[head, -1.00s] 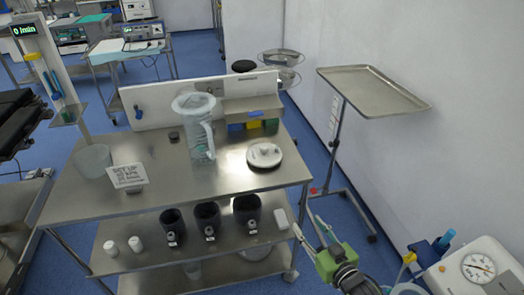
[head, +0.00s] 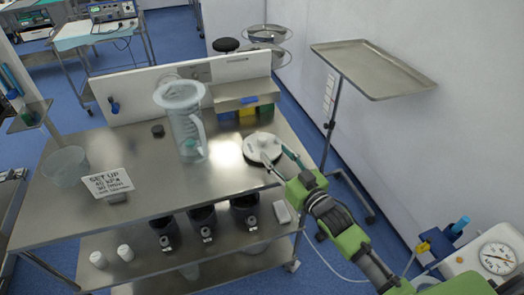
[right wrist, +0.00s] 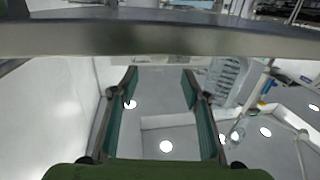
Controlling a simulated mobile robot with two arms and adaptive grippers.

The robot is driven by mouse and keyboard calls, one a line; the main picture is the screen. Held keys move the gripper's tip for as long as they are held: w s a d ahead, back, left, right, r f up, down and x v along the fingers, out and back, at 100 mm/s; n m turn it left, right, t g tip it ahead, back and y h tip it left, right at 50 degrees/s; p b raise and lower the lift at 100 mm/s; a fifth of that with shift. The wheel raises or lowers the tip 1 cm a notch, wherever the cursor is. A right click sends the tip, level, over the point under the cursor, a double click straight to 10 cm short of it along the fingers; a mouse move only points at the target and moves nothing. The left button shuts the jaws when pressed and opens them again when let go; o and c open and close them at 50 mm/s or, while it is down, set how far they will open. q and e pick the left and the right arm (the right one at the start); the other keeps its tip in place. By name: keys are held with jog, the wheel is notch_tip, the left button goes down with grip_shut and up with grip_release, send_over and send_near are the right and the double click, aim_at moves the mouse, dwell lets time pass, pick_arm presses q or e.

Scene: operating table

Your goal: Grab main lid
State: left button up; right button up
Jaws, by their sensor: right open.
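The main lid is probably the white round lid (head: 258,143) with a raised knob, lying flat on the right part of the steel cart top (head: 165,187) in the head view. My right gripper (head: 273,153) is open at the lid's front right side, its fingertips overlapping the lid's edge in the picture. Whether they touch it I cannot tell. In the right wrist view the two fingers (right wrist: 160,82) are spread with nothing held between them, and the lid cannot be made out. My left gripper is not in view.
A clear jug (head: 188,130) stands left of the lid. A set-up sign (head: 108,182) and a clear bowl (head: 65,165) are farther left. Colored bins (head: 247,110) stand behind the lid. A tray stand (head: 375,68) and a gauge unit (head: 495,258) are at right.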

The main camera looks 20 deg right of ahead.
aim_at(265, 141)
jog(key=shift+x, duration=0.75)
jog(key=shift+w+a+f, duration=0.1)
jog(key=shift+w+f, duration=0.05)
jog(key=shift+w, duration=0.15)
jog(key=b+x, duration=0.2)
jog(key=shift+w+b, duration=0.15)
jog(key=shift+b, duration=0.15)
jog(key=shift+b+x, duration=0.65)
jog(key=shift+x, duration=0.55)
jog(key=shift+w, duration=0.3)
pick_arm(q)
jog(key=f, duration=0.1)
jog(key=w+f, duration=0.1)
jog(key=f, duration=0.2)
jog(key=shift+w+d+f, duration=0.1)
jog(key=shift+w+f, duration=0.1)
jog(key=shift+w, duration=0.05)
pick_arm(e)
grip_shut()
